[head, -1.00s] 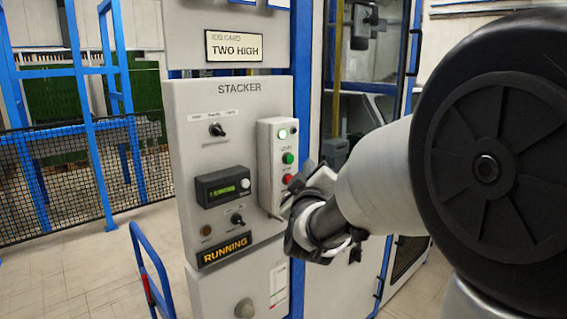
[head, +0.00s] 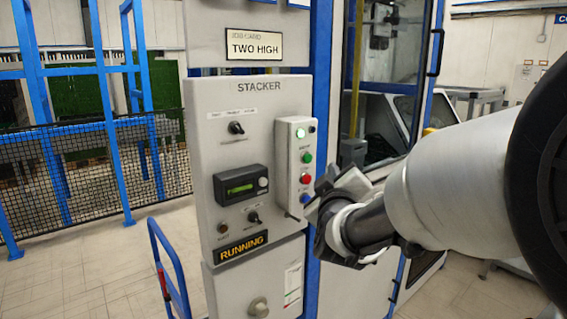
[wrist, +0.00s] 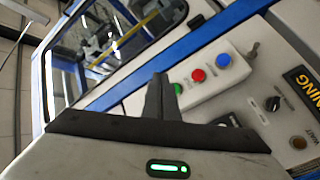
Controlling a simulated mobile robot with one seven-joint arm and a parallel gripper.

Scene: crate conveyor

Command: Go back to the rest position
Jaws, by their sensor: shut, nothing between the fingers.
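My gripper (head: 318,195) is in front of the right side of the stacker panel (head: 215,120), near the grey button box (head: 295,133). In the wrist view my gripper (wrist: 160,82) has its fingers together, with nothing between them. The button box has a lit white-green lamp, a green button (head: 307,157), a red button (head: 306,179) and a blue button (head: 304,198). In the wrist view the red button (wrist: 198,75) and blue button (wrist: 223,60) are clear of the fingers, and the green button is partly hidden behind them.
The panel carries knobs, a small display (head: 240,187) and a lit RUNNING sign (head: 241,247). A job card reading TWO HIGH (head: 254,45) hangs above. A blue rail (head: 172,270) stands at the lower left. A mesh fence (head: 90,165) is behind. Open floor lies at left.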

